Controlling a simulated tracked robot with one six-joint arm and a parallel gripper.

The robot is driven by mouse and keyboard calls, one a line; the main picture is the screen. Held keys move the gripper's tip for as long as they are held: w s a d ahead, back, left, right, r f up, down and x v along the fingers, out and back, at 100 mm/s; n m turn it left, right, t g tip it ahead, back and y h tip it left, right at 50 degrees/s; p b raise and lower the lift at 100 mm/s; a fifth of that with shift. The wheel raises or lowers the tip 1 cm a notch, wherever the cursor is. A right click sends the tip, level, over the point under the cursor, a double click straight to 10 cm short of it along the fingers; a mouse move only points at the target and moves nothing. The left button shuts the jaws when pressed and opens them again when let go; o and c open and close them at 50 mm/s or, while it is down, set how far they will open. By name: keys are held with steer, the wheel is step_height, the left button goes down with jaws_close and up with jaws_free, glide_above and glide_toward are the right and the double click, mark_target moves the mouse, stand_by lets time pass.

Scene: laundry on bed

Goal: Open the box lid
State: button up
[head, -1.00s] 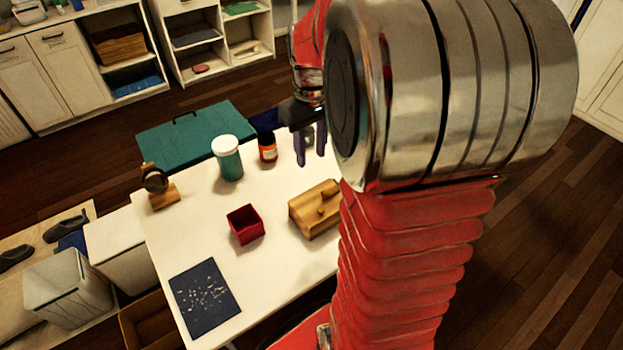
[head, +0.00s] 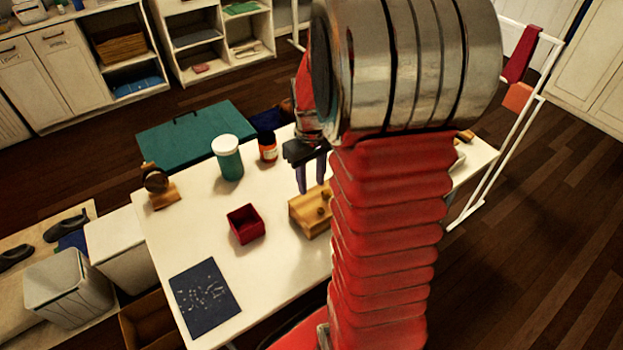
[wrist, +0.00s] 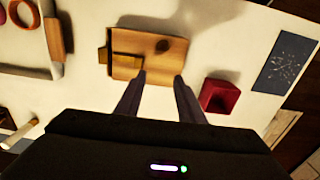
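The wooden box (head: 309,214) with a round knob (head: 323,210) on its lid sits on the white table, its lid down. My arm hides its right part in the head view. The box also shows in the wrist view (wrist: 126,69), with the dark knob (wrist: 163,45) on it. My gripper (head: 312,188) is open and empty above the far edge of the box. In the wrist view its two fingertips (wrist: 160,76) are apart at the box's near edge; I cannot tell whether they touch it.
On the table (head: 275,272), a red open box (head: 245,224) stands left of the wooden box. The wrist view shows a tray (wrist: 33,45).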

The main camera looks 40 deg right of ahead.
jaws_close()
stand_by(1.3)
steer(key=c, duration=0.8)
jaws_free()
steer(key=o, duration=0.8)
steer(key=shift+r, duration=0.15)
step_height(320, 180, up, 14)
steer(key=shift+f, duration=0.25)
